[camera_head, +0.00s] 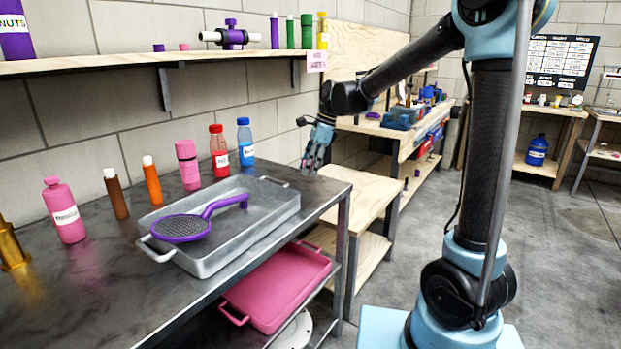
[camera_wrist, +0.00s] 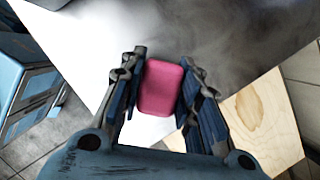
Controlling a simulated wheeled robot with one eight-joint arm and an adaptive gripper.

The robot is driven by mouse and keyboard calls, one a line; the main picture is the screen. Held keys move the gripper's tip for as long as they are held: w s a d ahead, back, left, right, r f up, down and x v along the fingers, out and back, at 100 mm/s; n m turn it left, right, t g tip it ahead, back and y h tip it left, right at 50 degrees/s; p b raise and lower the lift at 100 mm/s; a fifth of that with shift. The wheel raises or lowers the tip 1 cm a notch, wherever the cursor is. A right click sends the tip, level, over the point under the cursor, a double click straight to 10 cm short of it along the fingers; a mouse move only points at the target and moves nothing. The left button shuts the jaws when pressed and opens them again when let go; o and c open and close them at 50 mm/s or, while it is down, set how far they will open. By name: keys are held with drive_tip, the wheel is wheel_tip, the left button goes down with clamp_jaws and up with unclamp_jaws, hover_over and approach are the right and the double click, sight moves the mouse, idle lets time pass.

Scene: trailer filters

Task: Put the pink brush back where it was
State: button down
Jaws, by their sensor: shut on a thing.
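My gripper (camera_head: 313,165) is above the right back part of the dark metal table (camera_head: 105,285). In the wrist view, my gripper (camera_wrist: 162,72) is shut on a pink block-like thing (camera_wrist: 160,88) with rounded corners, between its two blue fingers. I cannot tell from this end-on look whether it is the pink brush. No bristles or handle show, and it is not clear in the head view.
Several bottles stand along the table's back, including a pink bottle (camera_head: 65,212) and a blue bottle (camera_head: 245,145). A wall shelf (camera_head: 120,62) hangs above. A pink tray (camera_head: 283,290) lies below. A wooden stand (camera_head: 345,195) is to the right.

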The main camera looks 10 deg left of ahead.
drive_tip(key=shift+f, duration=2)
drive_tip(key=shift+f, duration=0.15)
drive_tip(key=c, duration=1.2)
unclamp_jaws()
drive_tip(key=shift+f, duration=0.15)
